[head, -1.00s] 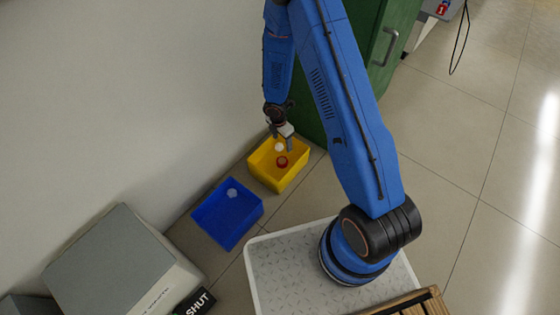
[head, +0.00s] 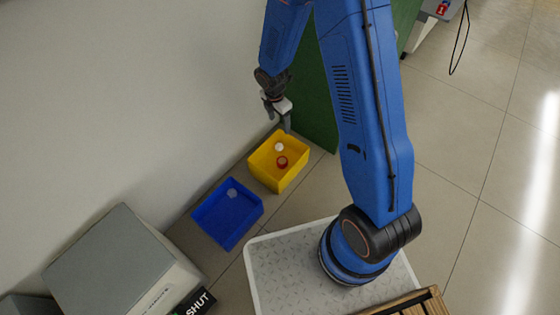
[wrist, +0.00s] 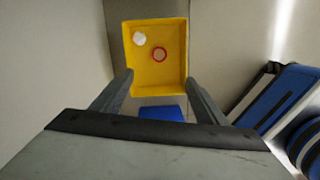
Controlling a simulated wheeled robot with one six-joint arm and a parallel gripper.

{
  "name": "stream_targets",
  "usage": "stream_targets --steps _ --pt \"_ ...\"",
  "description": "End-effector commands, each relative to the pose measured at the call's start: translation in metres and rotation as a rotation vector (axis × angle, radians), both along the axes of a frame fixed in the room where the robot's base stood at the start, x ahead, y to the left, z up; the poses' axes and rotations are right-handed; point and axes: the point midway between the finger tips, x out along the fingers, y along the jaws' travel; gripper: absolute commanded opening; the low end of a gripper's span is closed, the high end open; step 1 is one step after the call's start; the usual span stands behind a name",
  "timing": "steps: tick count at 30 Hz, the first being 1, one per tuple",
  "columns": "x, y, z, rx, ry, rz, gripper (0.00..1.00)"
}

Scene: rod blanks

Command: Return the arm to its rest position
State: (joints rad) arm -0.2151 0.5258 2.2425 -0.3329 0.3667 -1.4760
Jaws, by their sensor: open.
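My blue arm is raised over the floor, and my gripper (head: 279,121) hangs above the yellow bin in the head view. The two fingers are apart with nothing between them, as the wrist view (wrist: 158,92) also shows. The yellow bin (head: 293,180) stands on the floor and holds a white round piece (head: 279,147) and a red ring-like piece (head: 282,162). Both pieces also show in the wrist view, the white one (wrist: 139,39) left of the red one (wrist: 160,54).
A blue bin (head: 213,222) beside the yellow one holds a pale piece (head: 232,193). A grey box (head: 110,260) and a SHUT sign (head: 198,303) are at lower left. A green cabinet (head: 316,95) stands behind my arm. The floor at right is clear.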

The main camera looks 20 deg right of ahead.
Motion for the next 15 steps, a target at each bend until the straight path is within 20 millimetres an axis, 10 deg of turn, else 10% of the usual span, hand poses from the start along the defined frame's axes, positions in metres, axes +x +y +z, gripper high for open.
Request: stream_targets --steps 15 --pt "-0.001 0.002 0.019 0.000 0.000 0.001 0.67"
